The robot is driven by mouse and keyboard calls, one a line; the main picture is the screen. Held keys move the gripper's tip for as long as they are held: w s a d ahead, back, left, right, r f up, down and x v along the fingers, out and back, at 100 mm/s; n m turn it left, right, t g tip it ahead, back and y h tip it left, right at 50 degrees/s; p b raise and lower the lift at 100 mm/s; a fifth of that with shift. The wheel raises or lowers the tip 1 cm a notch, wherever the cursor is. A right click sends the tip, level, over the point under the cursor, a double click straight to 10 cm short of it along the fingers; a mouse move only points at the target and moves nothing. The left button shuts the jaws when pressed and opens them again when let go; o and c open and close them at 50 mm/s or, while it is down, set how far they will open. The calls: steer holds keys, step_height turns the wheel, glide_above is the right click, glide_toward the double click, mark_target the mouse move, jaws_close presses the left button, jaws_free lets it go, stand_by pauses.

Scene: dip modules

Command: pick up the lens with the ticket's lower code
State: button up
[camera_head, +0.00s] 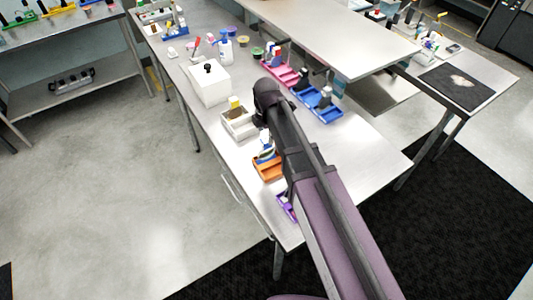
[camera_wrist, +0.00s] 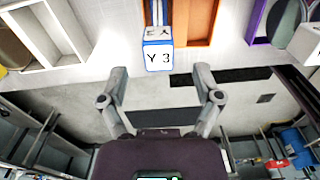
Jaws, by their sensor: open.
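In the wrist view my gripper (camera_wrist: 160,72) is open and empty, its two fingers spread apart. A white block with blue edges (camera_wrist: 158,57), marked "Y 3" on its front, shows between and just beyond the fingertips. It stands at the near edge of an orange tray (camera_wrist: 198,22); this tray also shows in the head view (camera_head: 268,172). A round, dark disc-like thing (camera_wrist: 12,48) lies in the white tray at left. A grey round thing (camera_wrist: 284,22) lies in the purple tray at right. I cannot make out the ticket or tell which thing is the lens with its lower code.
In the head view a white tray (camera_head: 238,125), a purple tray (camera_head: 285,208), a pink tray (camera_head: 279,76) and a blue tray (camera_head: 320,106) stand around my arm. A white box with a black knob (camera_head: 209,84) is behind. The table's front right (camera_head: 355,150) is clear.

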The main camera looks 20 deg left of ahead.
mark_target(266, 140)
steer(key=shift+f+b, duration=2.5)
steer(key=shift+f, duration=0.1)
jaws_close()
